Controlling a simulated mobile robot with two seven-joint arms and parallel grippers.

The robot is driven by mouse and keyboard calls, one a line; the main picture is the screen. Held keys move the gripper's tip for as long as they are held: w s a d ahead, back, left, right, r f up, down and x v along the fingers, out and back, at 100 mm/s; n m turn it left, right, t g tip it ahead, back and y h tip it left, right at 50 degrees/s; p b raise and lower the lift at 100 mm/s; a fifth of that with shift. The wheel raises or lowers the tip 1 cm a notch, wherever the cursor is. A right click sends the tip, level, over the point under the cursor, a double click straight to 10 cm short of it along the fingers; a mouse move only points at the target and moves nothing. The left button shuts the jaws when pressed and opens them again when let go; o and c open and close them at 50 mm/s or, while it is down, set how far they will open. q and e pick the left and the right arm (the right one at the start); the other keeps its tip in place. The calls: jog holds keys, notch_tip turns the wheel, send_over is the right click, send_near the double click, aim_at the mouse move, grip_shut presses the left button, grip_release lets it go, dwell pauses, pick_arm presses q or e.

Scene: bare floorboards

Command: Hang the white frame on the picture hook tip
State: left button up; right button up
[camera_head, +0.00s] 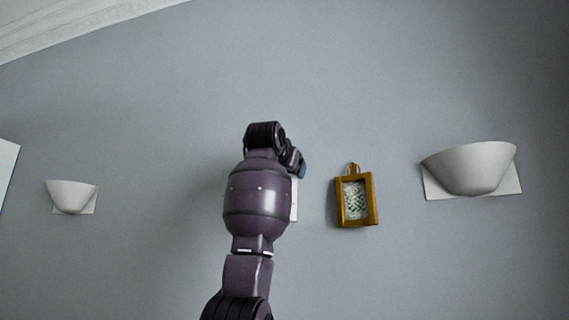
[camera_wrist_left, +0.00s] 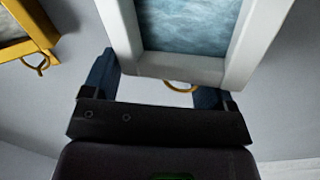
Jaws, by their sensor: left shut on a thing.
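The white frame (camera_wrist_left: 180,67) fills the upper middle of the left wrist view, with a blue-grey picture inside and a gold hanging ring (camera_wrist_left: 181,88) on its edge nearest my gripper. My left gripper (camera_wrist_left: 155,80) is shut on the white frame at that ring end, one blue finger at each side. In the head view only a thin strip of the white frame (camera_head: 294,204) shows beside my purple arm, and my left gripper (camera_head: 300,168) is mostly hidden behind the wrist. I cannot make out the free picture hook; my arm may cover it. My right gripper is not in view.
A gold frame (camera_head: 357,200) hangs on the grey wall just right of my arm; it also shows in the left wrist view (camera_wrist_left: 28,33). White wall lamps are at right (camera_head: 472,168) and left (camera_head: 72,196). The wall above my arm is clear.

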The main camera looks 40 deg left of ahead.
pick_arm(q)
jog(key=shift+w+a+p, duration=0.3)
jog(key=shift+w+p, duration=0.05)
jog(key=shift+w, duration=0.2)
jog(key=shift+w+a+f+p, duration=0.25)
jog(key=shift+w+a+f, duration=0.15)
jog(key=shift+w, duration=0.3)
jog(key=shift+w+a+f+p, duration=0.25)
jog(key=shift+w+a, duration=0.1)
jog(key=shift+w, duration=0.3)
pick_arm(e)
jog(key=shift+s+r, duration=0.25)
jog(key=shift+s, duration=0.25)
pick_arm(q)
jog(key=o, duration=1.2)
jog(key=shift+s, duration=0.1)
jog(key=b+v, duration=0.3)
jog(key=v, duration=0.7)
jog(key=shift+s+d+b, duration=0.25)
jog(key=shift+s+b, duration=0.05)
jog(key=shift+b, duration=0.1)
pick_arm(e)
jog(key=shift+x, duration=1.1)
